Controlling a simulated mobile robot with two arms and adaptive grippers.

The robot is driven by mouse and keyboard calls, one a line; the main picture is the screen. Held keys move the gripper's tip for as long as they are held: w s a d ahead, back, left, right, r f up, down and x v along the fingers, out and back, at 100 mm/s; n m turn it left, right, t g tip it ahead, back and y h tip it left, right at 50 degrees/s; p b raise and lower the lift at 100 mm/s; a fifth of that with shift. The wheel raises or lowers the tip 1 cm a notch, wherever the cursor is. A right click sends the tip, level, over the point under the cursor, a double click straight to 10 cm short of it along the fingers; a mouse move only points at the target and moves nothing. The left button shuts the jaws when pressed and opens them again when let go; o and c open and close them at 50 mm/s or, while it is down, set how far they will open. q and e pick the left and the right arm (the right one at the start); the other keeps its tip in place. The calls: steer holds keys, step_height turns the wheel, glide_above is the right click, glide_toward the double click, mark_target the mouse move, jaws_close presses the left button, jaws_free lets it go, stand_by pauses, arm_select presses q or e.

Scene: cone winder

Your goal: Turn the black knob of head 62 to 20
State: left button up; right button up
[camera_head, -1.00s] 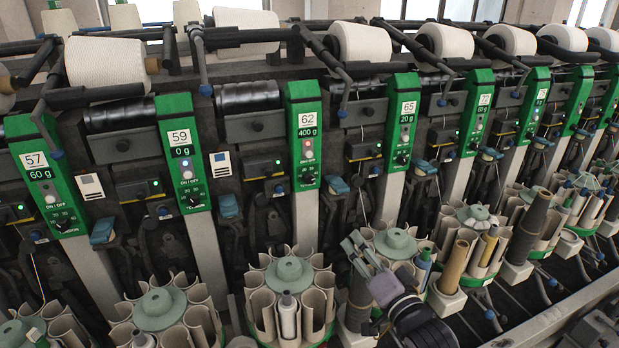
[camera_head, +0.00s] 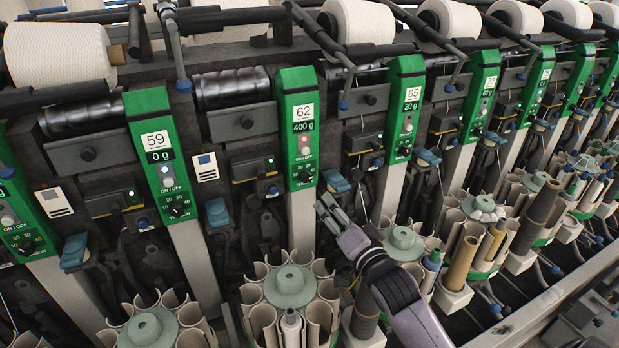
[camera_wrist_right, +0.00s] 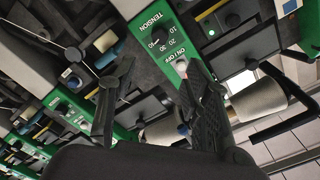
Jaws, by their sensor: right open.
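Head 62 has a green panel (camera_head: 284,82) with a "62" label, a "400 g" display and an ON/OFF button. Its black knob (camera_head: 305,175) sits low on the panel in the head view; I cannot read its pointer there. My right gripper (camera_head: 328,206) is open and empty, just below and right of that knob, apart from it. In the right wrist view the open fingers (camera_wrist_right: 160,64) spread before a tilted green panel (camera_wrist_right: 146,28) marked TENSION, 10 to 40, and ON/OFF. That panel's head number is not visible there. My left gripper is not in view.
Panels of head 59 (camera_head: 160,150) and head 65 (camera_head: 406,105) stand either side. A blue lever (camera_head: 336,181) is right of head 62's knob. A round carrier (camera_head: 290,282) of tubes stands below. Yarn cones (camera_head: 357,21) line the top.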

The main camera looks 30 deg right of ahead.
mark_target(308, 179)
steer(key=w, duration=0.4)
steer(key=w+p, duration=0.1)
steer(key=w, duration=0.7)
steer(key=shift+d+p, duration=0.3)
steer(key=shift+d, duration=0.05)
steer(key=shift+w, duration=0.55)
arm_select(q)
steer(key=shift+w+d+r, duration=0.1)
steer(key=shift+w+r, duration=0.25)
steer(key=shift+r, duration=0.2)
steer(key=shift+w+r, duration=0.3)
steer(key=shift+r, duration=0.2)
arm_select(e)
steer(key=shift+w, duration=0.1)
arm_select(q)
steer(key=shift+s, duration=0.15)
arm_select(e)
jaws_close()
